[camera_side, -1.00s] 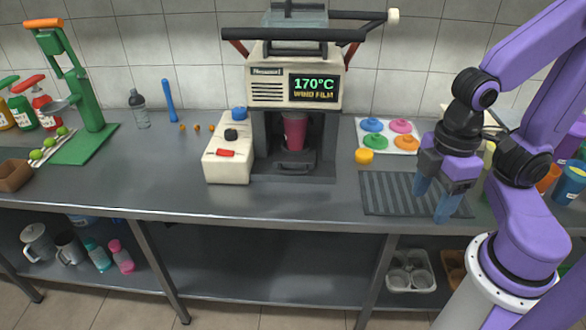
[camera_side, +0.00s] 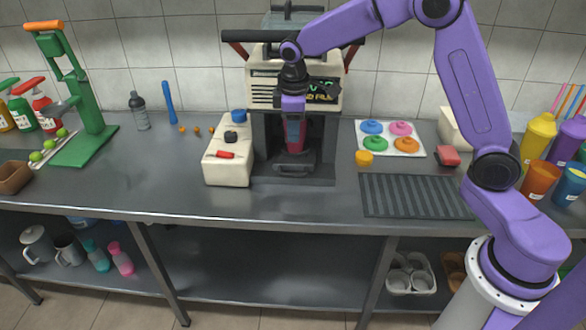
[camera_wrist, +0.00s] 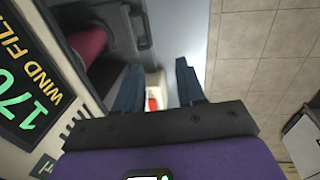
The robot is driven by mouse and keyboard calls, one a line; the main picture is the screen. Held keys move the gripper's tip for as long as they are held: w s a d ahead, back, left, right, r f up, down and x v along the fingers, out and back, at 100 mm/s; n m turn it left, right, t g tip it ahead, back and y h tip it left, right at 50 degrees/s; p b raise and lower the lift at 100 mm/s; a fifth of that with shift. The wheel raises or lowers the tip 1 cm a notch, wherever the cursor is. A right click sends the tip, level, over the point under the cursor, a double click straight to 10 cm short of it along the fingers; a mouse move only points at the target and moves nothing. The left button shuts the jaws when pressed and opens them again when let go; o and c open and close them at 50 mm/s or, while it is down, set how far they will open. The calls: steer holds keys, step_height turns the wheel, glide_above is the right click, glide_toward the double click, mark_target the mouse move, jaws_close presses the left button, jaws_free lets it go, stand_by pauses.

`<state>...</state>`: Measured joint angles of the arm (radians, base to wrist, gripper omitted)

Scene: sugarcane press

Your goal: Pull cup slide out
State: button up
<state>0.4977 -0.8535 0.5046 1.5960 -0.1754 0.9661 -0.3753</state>
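The cup slide (camera_side: 293,170) is a dark tray with a raised front handle, low in the recess of the cream press (camera_side: 262,92). It looks pushed in. In the wrist view its dark handle (camera_wrist: 143,28) shows beyond my fingers. A dark red cup (camera_wrist: 88,42) stands on the slide; in the side view my gripper covers most of it. My gripper (camera_wrist: 158,85) points down in front of the recess, its blue fingers apart with nothing between them. In the side view my gripper (camera_side: 294,133) is above the handle and appears clear of it.
A cream box with buttons (camera_side: 228,150) stands just left of the recess. The counter in front of the slide is clear.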

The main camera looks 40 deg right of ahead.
steer(key=w+d, duration=0.2)
glide_toward(293, 174)
steer(key=f, duration=0.5)
steer(key=w+d+f, duration=0.1)
steer(key=f, duration=0.1)
steer(key=shift+w+f, duration=0.1)
steer(key=shift+f, duration=0.25)
jaws_close()
